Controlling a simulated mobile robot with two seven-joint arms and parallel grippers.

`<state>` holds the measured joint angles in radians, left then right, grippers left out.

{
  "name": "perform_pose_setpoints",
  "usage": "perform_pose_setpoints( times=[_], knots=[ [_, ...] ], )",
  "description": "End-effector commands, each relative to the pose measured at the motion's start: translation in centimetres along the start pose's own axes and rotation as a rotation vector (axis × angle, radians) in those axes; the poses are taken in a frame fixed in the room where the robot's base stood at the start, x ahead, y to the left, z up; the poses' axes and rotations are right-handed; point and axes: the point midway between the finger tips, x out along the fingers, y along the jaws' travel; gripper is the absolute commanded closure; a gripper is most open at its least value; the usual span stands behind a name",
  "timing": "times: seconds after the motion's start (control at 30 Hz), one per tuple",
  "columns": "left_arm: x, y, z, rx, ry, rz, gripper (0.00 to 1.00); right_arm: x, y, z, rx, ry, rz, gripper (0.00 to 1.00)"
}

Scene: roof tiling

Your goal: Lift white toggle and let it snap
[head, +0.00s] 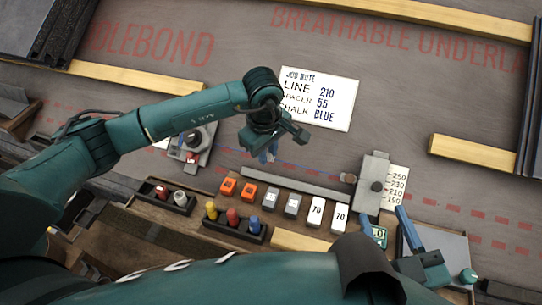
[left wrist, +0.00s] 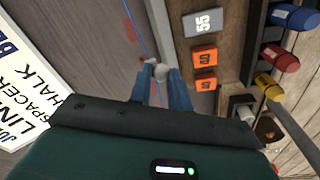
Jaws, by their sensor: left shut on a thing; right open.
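My left gripper (head: 268,155) is over the grey underlay, just below the job note, with its fingers pointing down. In the left wrist view its blue fingers (left wrist: 160,88) are shut around a small whitish toggle (left wrist: 161,71), whose rounded top shows between the tips. A thin blue line (left wrist: 136,30) runs up to the fingers. In the head view the toggle is mostly hidden by the gripper.
The job note (head: 318,98) reads line 210, spacer 55, chalk blue. Orange, grey and white spacer blocks (head: 292,204) stand in a row below. Yellow, red and blue bottles sit in a black tray (head: 222,229). A clamp-like device (head: 192,145) is at left. Wooden battens (head: 475,152) edge the underlay.

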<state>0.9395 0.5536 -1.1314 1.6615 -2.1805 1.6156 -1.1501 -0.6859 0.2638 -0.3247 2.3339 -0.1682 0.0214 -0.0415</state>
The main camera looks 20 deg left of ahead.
Motion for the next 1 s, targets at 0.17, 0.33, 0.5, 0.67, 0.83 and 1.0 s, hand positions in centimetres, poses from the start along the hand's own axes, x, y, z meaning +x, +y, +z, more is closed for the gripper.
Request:
perform_pose_setpoints(
  times=[0.17, 0.33, 0.5, 0.67, 0.83, 1.0],
  knots=[
    [-0.3, 0.4, 0.3, 0.004, -0.007, 0.014, 0.68, 0.0, 0.0, 0.0, 0.000, 0.000, 0.000, 0.55],
    [-0.2, 0.2, 0.2, 0.003, -0.004, 0.009, 0.56, 0.0, 0.0, 0.0, 0.000, 0.000, 0.000, 0.55],
    [-0.1, 0.1, 0.1, 0.002, -0.003, 0.006, 0.56, 0.0, 0.0, 0.0, 0.000, 0.000, 0.000, 0.55],
    [-1.1, -0.2, 0.2, 0.003, -0.002, 0.004, 0.56, 0.1, 0.2, -0.9, 0.000, 0.000, 0.000, 0.55],
    [-2.6, -1.0, 0.6, 0.003, -0.002, 0.003, 0.56, 0.1, 0.5, -2.3, 0.000, 0.000, 0.000, 0.55],
    [-4.1, -1.7, 1.0, 0.002, -0.001, 0.003, 0.56, 0.2, 0.7, -3.5, 0.000, 0.000, 0.000, 0.55]
  ],
)
